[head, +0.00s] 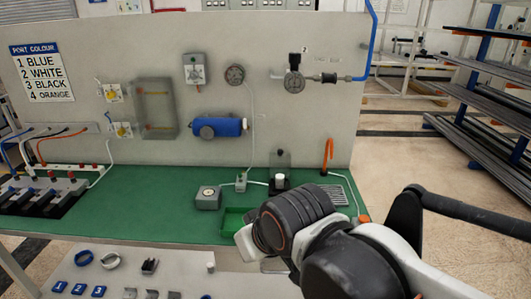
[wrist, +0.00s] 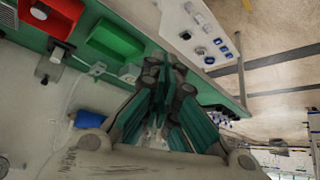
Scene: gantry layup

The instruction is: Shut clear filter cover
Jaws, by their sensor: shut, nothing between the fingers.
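A clear, greyish cover (head: 281,158) stands upright behind a short white cylinder (head: 280,180) on a dark base, toward the right of the green bench. It looks raised off the cylinder. In the head view my arm hides most of the gripper.
A green tray (wrist: 118,40) and a red tray (wrist: 68,14) lie on the bench. A grey gauge box (head: 208,198) sits left of the cover, and an orange hook (head: 328,154) rises to its right. A blue cylinder (head: 219,127) and a translucent box (head: 155,107) are on the upright panel.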

